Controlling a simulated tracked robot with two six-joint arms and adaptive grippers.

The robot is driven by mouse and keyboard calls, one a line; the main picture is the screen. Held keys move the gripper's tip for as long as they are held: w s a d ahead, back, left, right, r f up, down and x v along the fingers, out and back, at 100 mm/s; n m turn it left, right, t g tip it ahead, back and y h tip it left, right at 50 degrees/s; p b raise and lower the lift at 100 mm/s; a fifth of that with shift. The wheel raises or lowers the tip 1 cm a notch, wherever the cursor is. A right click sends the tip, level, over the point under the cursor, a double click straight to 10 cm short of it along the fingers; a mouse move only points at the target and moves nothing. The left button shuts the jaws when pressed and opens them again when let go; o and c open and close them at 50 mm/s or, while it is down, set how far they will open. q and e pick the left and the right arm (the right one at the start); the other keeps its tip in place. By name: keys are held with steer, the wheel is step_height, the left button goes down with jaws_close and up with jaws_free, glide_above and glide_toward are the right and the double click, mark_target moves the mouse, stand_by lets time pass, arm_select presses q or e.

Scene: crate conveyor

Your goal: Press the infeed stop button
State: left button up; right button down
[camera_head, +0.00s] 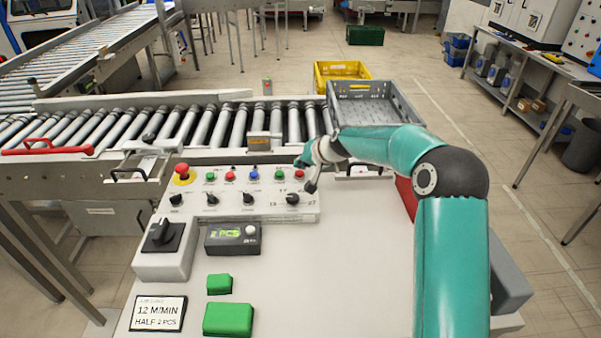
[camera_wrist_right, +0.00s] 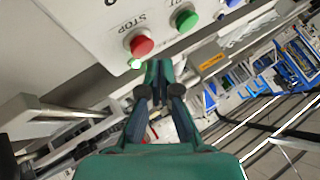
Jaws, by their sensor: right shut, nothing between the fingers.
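The control panel (camera_head: 232,211) stands on the light worktop, with a row of coloured buttons and several black knobs. A red button (camera_head: 299,174) is at the row's right end, beside a green button (camera_head: 279,174). In the right wrist view, a red button (camera_wrist_right: 141,45) with the word STOP beside it is next to a green one (camera_wrist_right: 186,20). My right gripper (camera_head: 311,187) is shut and empty at the panel's right end. In the wrist view its fingertips (camera_wrist_right: 158,66) are close beside the red button; contact cannot be told. The left gripper is out of view.
A red mushroom button (camera_head: 182,172) sits at the panel's left end. A dark rotary switch (camera_head: 161,235), a small display box (camera_head: 232,238) and green blocks (camera_head: 228,319) are nearer. The roller conveyor (camera_head: 220,125) and a grey crate (camera_head: 372,106) lie behind.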

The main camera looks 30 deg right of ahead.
mark_target(301, 173)
steer(key=shift+f, duration=0.1)
stand_by(0.3)
steer(key=shift+f+b, duration=0.25)
steer(key=shift+b, duration=0.15)
steer(key=shift+f+b, duration=0.55)
stand_by(0.8)
steer(key=shift+r, duration=0.15)
steer(key=shift+r+p, duration=0.65)
steer(key=shift+r, duration=0.1)
step_height(301, 173, up, 5)
steer(key=p, duration=0.4)
steer(key=shift+w, duration=0.1)
stand_by(0.7)
